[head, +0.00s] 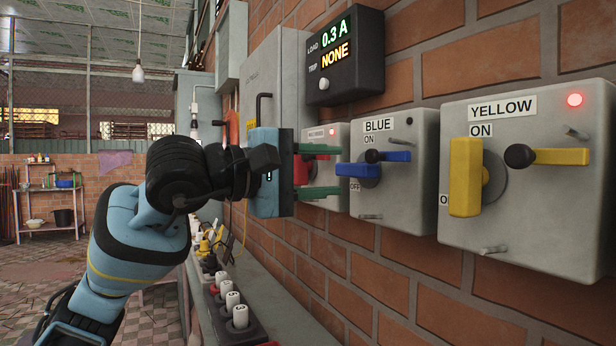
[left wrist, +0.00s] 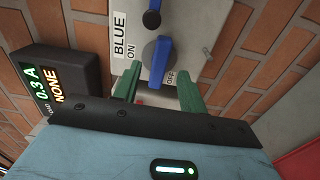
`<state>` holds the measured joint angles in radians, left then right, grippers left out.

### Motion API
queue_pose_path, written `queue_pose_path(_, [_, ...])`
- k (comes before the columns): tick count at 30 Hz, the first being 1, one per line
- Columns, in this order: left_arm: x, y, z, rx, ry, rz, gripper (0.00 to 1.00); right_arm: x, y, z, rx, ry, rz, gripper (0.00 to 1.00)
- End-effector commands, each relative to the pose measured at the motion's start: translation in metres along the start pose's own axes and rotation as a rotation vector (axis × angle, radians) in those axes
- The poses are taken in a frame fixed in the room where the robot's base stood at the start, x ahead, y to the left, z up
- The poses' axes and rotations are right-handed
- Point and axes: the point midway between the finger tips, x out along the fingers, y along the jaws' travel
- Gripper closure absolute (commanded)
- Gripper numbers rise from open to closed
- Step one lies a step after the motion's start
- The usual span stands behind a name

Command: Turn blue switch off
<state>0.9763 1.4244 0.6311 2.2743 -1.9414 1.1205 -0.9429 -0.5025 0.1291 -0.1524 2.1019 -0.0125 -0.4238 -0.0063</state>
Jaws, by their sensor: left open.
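The blue switch is a grey wall box (head: 425,185) labelled BLUE, with ON above and OFF lower left. Its blue handle (head: 358,170) points left toward my gripper, and a black knob with a second blue bar is at its right. The box's small lamp (head: 409,121) looks dark. My left gripper (head: 338,171) is open, its green fingers above and below the handle's near end. In the left wrist view the blue handle (left wrist: 158,62) lies between the spread fingers (left wrist: 158,76); I cannot tell whether they touch it. My right gripper is not in view.
The yellow switch box (head: 545,215), its lamp lit red, is at right. A partly hidden box with a red handle (head: 301,170) is behind my left fingers. A black display (head: 335,55) above reads 0.3 A, NONE. A ledge with white-topped plugs (head: 232,300) runs below.

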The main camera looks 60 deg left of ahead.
Motion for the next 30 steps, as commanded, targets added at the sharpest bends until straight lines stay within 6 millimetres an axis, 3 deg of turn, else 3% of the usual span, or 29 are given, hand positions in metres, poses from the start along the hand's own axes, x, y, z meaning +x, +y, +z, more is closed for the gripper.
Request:
queue_pose_path(9, [-0.032,-0.001,0.0,0.001,-0.001,0.0,0.58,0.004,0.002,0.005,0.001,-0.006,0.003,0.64])
queue_pose_path(30, [-0.035,0.003,0.0,0.002,0.0,0.002,0.58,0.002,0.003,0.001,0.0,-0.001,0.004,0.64])
